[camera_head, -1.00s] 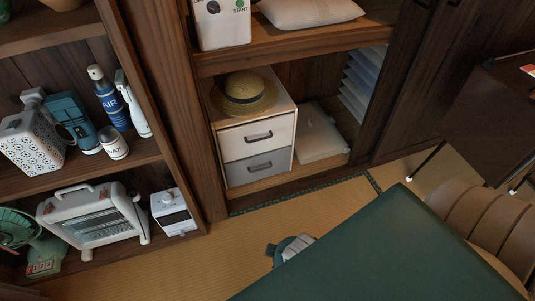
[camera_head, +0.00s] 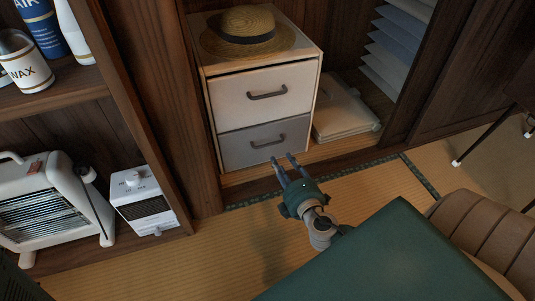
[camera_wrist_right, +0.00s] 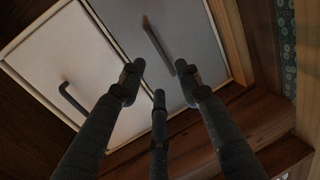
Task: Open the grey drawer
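The grey drawer (camera_head: 252,144) is the lower of two drawers in a small wooden cabinet, and it is closed. Its dark handle (camera_head: 267,142) runs across the front. The grey front (camera_wrist_right: 182,28) and its handle (camera_wrist_right: 157,46) also show in the right wrist view, turned sideways. My right gripper (camera_head: 283,162) is just in front of and below the grey drawer. Its fingers (camera_wrist_right: 160,90) are spread apart and empty, pointing at the drawer front, and do not appear to touch the handle. My left gripper is not in view.
A white drawer (camera_head: 265,95) sits above the grey one, with a straw hat (camera_head: 247,30) on the cabinet. A flat beige package (camera_head: 345,112) lies right of it. A wooden post (camera_head: 178,120) stands left. Tatami (camera_head: 180,270) in front is clear.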

